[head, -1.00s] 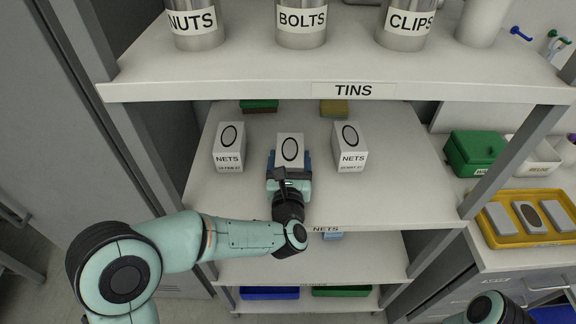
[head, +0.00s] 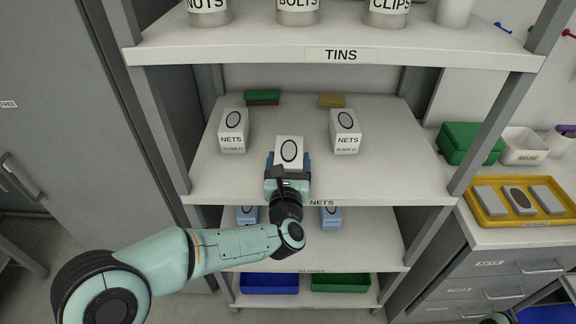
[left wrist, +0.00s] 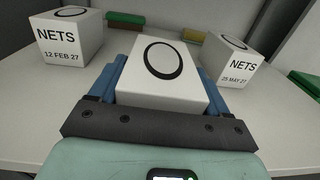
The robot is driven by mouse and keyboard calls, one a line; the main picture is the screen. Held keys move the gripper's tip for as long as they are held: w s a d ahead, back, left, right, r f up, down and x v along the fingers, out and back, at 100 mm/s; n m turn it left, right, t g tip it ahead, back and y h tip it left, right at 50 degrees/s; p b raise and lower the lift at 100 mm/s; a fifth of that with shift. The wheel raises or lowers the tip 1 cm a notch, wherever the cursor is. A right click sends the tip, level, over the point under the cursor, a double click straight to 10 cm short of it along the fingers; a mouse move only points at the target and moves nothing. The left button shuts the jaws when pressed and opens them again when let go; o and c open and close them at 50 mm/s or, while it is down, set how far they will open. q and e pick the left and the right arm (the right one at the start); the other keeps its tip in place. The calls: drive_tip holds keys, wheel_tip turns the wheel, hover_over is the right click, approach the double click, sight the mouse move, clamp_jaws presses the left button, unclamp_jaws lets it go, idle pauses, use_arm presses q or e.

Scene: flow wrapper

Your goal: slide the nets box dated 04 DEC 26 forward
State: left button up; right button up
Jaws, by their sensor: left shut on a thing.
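Three white nets boxes stand on the shelf labelled NETS. The left one (head: 233,130) reads 12 FEB 27 in the left wrist view (left wrist: 68,42). The right one (head: 345,131) reads 25 MAY 27 there (left wrist: 227,62). The middle box (head: 289,151) shows a black oval on top, which also shows in the left wrist view (left wrist: 163,75); its front and date are hidden by my gripper. My left gripper (head: 288,168) is shut on the middle box, blue fingers along both sides. This box stands nearer the shelf's front edge than its neighbours. My right gripper is out of view.
The tins shelf (head: 440,55) hangs above, the uprights (head: 160,130) stand at the sides. A green-and-brown block (head: 262,97) and a yellow one (head: 331,100) lie at the back. Blue things (head: 330,217) sit on the shelf below. A yellow tray (head: 486,204) lies at right.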

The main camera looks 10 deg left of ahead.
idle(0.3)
use_arm(q)
drive_tip(key=o, duration=1.1)
drive_tip(key=shift+c, duration=0.2)
drive_tip(key=s+d, duration=0.2)
drive_tip(key=s, duration=1.1)
drive_tip(key=shift+d+b, duration=0.25)
drive_tip(key=shift+b, duration=0.2)
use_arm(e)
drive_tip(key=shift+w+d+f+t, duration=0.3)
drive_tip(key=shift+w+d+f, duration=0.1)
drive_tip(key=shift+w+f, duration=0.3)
use_arm(q)
drive_tip(key=shift+s, duration=0.1)
